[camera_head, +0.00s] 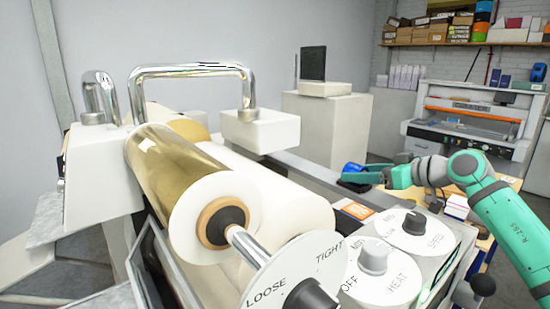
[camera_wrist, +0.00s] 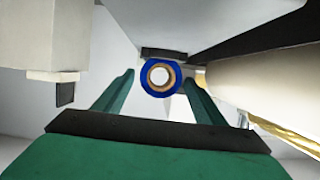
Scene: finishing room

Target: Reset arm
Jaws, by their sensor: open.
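My gripper (camera_head: 362,176) is teal and reaches in from the right on my arm, low behind the machine's dial panel. In the wrist view my gripper (camera_wrist: 162,78) has its two fingers spread apart. A blue roll (camera_wrist: 148,84) with a brown core shows in the gap between the fingertips, end-on to the camera. A blue item (camera_head: 352,167) also shows at the fingertips in the head view. I cannot tell whether the roll sits between the fingers or just beyond them, and neither finger clearly touches it.
A machine with a gold foil roll (camera_head: 165,165), chrome handle (camera_head: 190,70) and labelled dials (camera_head: 375,260) fills the near left and centre. A pale block with a dark panel (camera_head: 313,64) stands behind. An orange-trimmed machine (camera_head: 470,120) and a box shelf (camera_head: 465,42) are at back right.

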